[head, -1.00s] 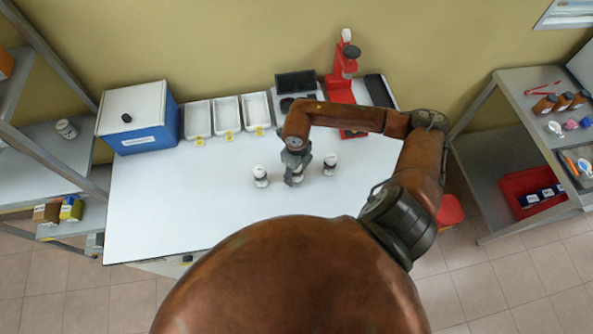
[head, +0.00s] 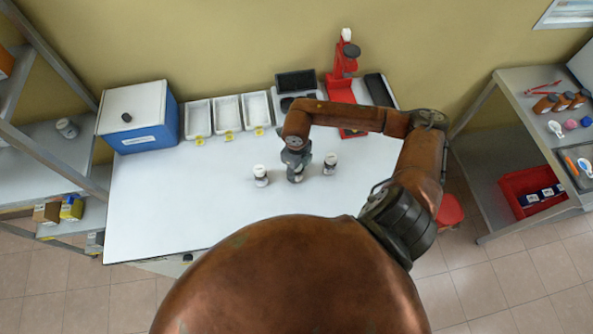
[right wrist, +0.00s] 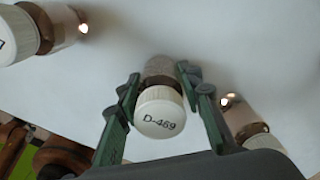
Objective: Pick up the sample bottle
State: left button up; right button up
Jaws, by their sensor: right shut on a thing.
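My right gripper (head: 296,172) is over the middle of the white table. In the right wrist view its green-edged fingers (right wrist: 160,95) are shut on the sides of a sample bottle (right wrist: 160,112) with a white cap marked D-469. In the head view the gripper mostly hides this bottle. A second sample bottle (head: 261,175) stands upright to its left and a third (head: 330,163) to its right. Both also show in the right wrist view, one at the upper left (right wrist: 20,35) and one at the lower right (right wrist: 245,120). My left gripper is not in view.
The white table (head: 180,210) is clear at its left and front. A blue-and-white box (head: 138,118), white trays (head: 228,114) with yellow labels and a red instrument (head: 343,75) stand along the back. Shelves stand left (head: 50,150) and right (head: 500,160).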

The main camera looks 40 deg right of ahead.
jog(key=shift+r, duration=0.2)
jog(key=shift+r, duration=0.25)
notch_tip(320, 180, up, 2)
jog(key=shift+r+b, duration=0.1)
jog(key=shift+b, duration=0.4)
jog(key=s+r+b, duration=0.1)
jog(key=s+r, duration=0.9)
jog(key=s, duration=0.4)
